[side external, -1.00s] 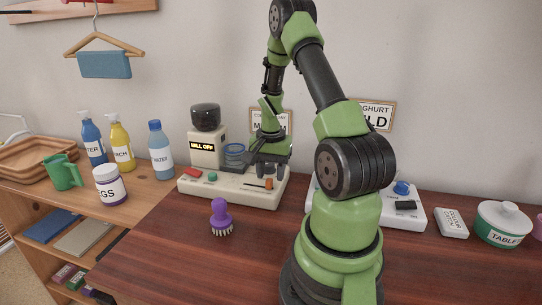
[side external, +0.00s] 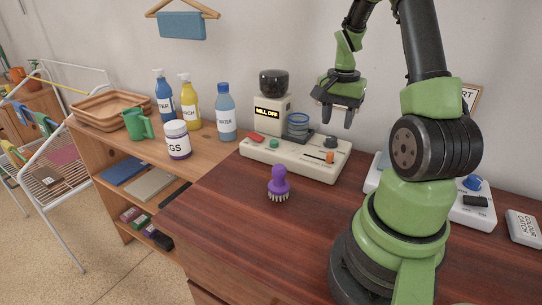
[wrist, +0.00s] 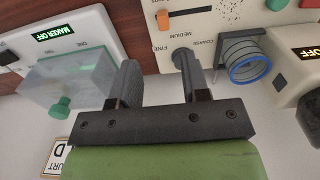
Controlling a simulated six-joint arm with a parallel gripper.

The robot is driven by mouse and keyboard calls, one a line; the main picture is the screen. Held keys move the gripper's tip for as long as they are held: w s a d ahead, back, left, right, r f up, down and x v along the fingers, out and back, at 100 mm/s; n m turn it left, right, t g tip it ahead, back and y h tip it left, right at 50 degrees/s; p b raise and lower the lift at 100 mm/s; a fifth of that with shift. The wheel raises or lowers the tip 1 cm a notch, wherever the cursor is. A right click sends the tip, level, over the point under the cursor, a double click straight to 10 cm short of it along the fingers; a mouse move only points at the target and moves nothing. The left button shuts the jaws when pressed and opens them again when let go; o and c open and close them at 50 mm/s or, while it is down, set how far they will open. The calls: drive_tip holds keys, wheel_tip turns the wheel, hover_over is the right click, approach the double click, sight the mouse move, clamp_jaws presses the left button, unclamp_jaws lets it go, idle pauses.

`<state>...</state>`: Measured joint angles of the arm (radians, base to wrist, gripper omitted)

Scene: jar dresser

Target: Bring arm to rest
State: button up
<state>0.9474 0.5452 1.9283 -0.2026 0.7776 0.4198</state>
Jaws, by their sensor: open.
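My gripper (side external: 338,118) hangs in the air above the right part of the cream mill unit (side external: 290,160), fingers pointing down and apart, with nothing between them. In the wrist view my gripper (wrist: 157,72) shows its two dark fingers open over the gap beside the mill's panel. My arm is bent, with the forearm reaching up and out of the top of the side view.
The mill's display (side external: 268,112) reads "MILL OFF". A blue-rimmed cup (side external: 298,124) stands on the unit. A purple brush (side external: 279,184) stands on the dark table in front. A white maker unit (wrist: 60,55) is nearby. Several bottles and jars stand at left.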

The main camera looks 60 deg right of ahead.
drive_tip(key=w+a+r+n+t, duration=0.1)
drive_tip(key=a+r+n+t, duration=0.2)
drive_tip(key=a+r+n, duration=0.5)
drive_tip(key=w+a+r+n+t, duration=0.15)
drive_tip(key=a+r, duration=0.45)
drive_tip(key=a, duration=0.6)
drive_tip(key=s+a+r+n+t+y, duration=0.2)
drive_tip(key=s+a+n, duration=0.2)
drive_tip(key=a, duration=0.3)
drive_tip(key=shift+s+r+t, duration=0.15)
drive_tip(key=shift+s+t, duration=0.2)
drive_tip(key=shift+s, duration=0.45)
